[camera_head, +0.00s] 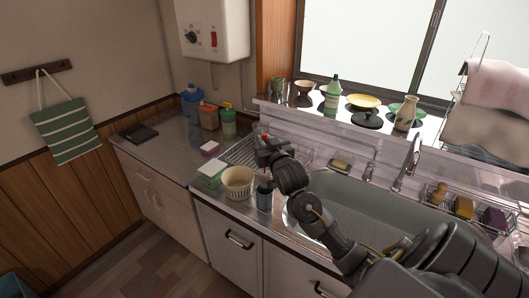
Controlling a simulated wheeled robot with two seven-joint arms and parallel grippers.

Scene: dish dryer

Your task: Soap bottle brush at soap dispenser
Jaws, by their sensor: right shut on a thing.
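My right arm reaches in from the lower right across the sink. My right gripper (267,157) is shut on the bottle brush, just above a dark blue bottle (264,198) that looks like the soap dispenser. The brush is mostly hidden by the gripper; a small red-orange bit (265,137) shows at the gripper's top. The bottle stands upright on the counter at the sink's left edge. I cannot tell whether the brush touches the bottle. My left gripper is not in view.
A ribbed cream bowl (237,184) stands close left of the bottle, with a green-and-white box (210,174) beyond. A wire rack (240,151) lies behind. The sink (375,208) and faucet (408,160) are to the right. The left counter (172,150) has free room.

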